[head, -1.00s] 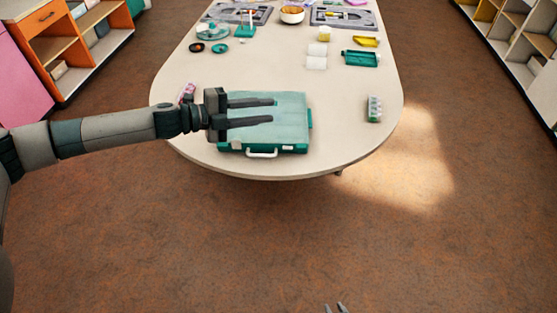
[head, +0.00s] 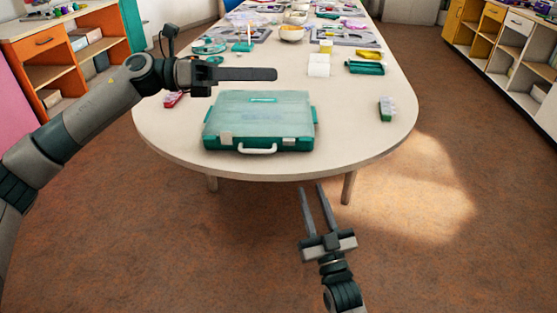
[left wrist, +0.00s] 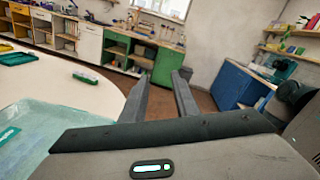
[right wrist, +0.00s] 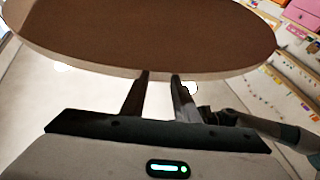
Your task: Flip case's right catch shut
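The teal case (head: 262,124) with a clear lid lies flat on the near end of the table, lid down, its white handle (head: 258,149) facing me. A pale catch (head: 226,138) shows at its front left. The right catch (head: 289,143) at the front right is small, and I cannot tell its position. My left gripper (head: 276,74) is open and empty, raised above and behind the case; the case lid shows beside it in the left wrist view (left wrist: 40,135). My right gripper (head: 310,188) is open and empty, in front of the table's near edge, apart from the case.
The table (head: 350,130) has clear surface around the case. A bead box (head: 387,109) stands at the right and a red and white one (head: 174,99) at the left. Trays and bowls fill the far part. The table underside (right wrist: 140,35) shows in the right wrist view.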

